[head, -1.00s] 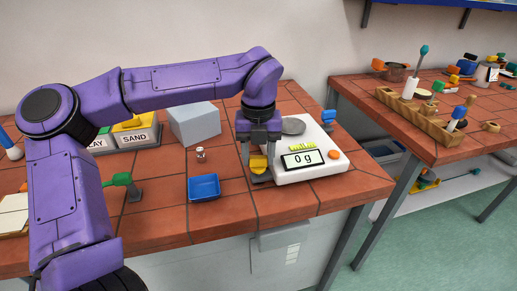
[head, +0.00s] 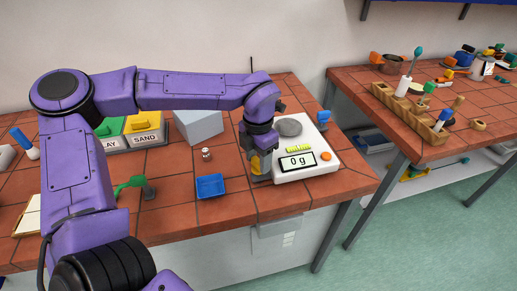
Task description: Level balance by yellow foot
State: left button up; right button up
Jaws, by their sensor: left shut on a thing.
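The white balance (head: 320,168) stands near the right end of the tiled bench. Its display (head: 298,162) reads 0 g. A round grey pan (head: 289,128) is at its back, and a yellow-green level strip (head: 299,149) is above the display. The yellow foot (head: 256,163) is at its front left corner, partly hidden by my left gripper (head: 261,170), which is shut on it from above. An orange foot (head: 326,156) is at the front right and a blue foot (head: 323,117) at the back right. My right gripper is out of view.
A blue tray (head: 210,187), a small bottle (head: 206,155) and a grey block (head: 198,126) stand left of the balance. A second bench (head: 440,80) with a wooden rack is at the right, across a gap.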

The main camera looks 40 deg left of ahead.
aim_at(258, 160)
pick_arm(q)
jog(key=shift+r+m+p, duration=0.1)
jog(key=shift+m+p, duration=0.75)
jog(key=shift+m, duration=0.15)
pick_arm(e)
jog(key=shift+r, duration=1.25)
pick_arm(q)
jog(key=o, duration=1.1)
jog(key=shift+c, duration=0.2)
notch_tip(258, 160, up, 10)
jog(key=b, duration=0.1)
jog(key=shift+r, duration=0.2)
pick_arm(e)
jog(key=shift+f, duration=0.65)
